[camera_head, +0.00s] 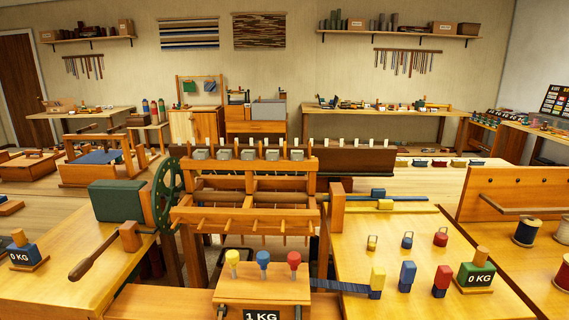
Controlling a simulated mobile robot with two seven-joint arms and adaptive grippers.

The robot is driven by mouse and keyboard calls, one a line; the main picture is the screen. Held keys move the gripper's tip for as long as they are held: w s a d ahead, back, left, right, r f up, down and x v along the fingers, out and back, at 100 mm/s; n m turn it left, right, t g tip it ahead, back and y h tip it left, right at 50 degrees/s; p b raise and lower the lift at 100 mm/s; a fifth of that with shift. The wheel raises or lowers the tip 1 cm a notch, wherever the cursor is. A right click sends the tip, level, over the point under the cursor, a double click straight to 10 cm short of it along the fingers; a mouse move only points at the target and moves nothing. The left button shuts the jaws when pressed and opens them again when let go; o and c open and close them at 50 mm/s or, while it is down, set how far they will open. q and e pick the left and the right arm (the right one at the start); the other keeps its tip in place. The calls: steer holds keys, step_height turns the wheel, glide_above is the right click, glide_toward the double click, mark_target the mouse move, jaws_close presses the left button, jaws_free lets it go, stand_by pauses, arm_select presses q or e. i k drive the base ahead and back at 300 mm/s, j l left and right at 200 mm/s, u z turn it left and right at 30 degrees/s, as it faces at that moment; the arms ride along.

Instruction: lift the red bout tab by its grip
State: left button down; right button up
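Three red pieces could be the red bout tab, and I cannot tell which it is. A small red piece with a loop-like top (440,237) sits at the back of the right-hand wooden tabletop (350,305). A red-headed peg (294,260) stands on the low wooden box at front centre. All three appear upright and nothing touches them. Neither of my grippers is in view.
Yellow and blue counterparts stand left of each red piece. A green 0 KG block (476,272) is close right of the red upright block. A wooden loom frame (245,190) stands behind the 1 KG box (262,292). Thread spools (526,232) stand far right.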

mark_target(442, 279)
steer(key=k+l, duration=0.15)
steer(key=k+l+z, duration=0.1)
steer(key=l+z, duration=0.25)
steer(key=k+l+z, duration=0.1)
steer(key=z, duration=0.3)
